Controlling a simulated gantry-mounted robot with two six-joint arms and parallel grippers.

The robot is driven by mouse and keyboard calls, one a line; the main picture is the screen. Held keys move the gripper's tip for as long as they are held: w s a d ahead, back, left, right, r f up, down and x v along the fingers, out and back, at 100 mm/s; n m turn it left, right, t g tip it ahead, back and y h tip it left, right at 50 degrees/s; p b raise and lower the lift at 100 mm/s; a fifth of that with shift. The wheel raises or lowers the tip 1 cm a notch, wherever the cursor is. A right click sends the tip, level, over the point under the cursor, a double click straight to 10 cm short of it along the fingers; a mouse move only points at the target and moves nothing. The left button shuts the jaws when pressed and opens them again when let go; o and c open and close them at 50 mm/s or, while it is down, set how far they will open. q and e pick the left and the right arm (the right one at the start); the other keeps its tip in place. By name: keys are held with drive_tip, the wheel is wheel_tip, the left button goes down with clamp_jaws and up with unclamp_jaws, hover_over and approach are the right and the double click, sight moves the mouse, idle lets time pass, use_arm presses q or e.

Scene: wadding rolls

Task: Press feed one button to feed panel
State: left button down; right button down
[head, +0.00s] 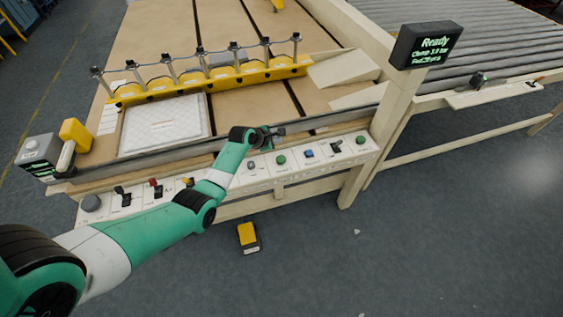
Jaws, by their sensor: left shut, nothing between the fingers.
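My left gripper (274,133) is shut and empty. It is at the machine's front rail, above the control strip (265,171). The button labels are too small to read. A white quilted panel (165,123) lies flat on the bed, left of the gripper. My right gripper is out of view.
A yellow clamp bar (210,82) spans the bed behind the panel. A roller conveyor (460,50) lies beyond. A yellow and black box (248,237) is on the otherwise mostly clear floor.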

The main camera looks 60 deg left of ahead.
sight(279, 160)
use_arm(q)
wheel_tip(279, 160, down, 8)
drive_tip(key=b, duration=0.8)
drive_tip(key=shift+f, duration=0.35)
drive_tip(key=shift+f, duration=0.1)
idle(1.5)
drive_tip(key=shift+f+b, duration=0.3)
drive_tip(key=shift+b, duration=0.1)
